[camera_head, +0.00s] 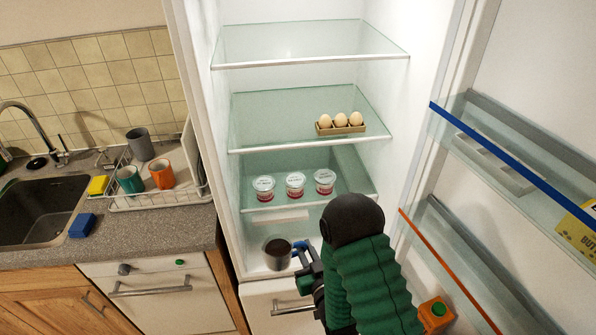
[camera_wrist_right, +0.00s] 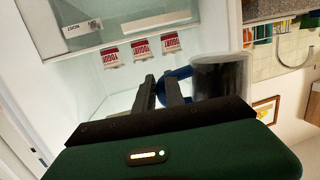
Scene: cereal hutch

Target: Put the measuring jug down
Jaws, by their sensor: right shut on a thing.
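The measuring jug (camera_head: 278,255) is a dark, see-through cup with a blue handle. In the head view it is upright at the lowest level of the open fridge, near the front edge. I cannot tell whether its base touches the fridge floor. My right gripper (camera_head: 303,252) is to the right of the jug, shut on its blue handle. In the right wrist view the jug (camera_wrist_right: 222,76) is right of the fingers of my right gripper (camera_wrist_right: 160,88), and the blue handle reaches to them. My left gripper is in neither view.
Yogurt cups (camera_head: 295,184) stand on the low glass shelf (camera_head: 350,196) above the jug. An egg carton (camera_head: 341,130) is on the shelf above. The open fridge door (camera_head: 520,110) is on the right. A counter with a sink (camera_head: 40,212) and dish rack (camera_head: 160,200) is on the left.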

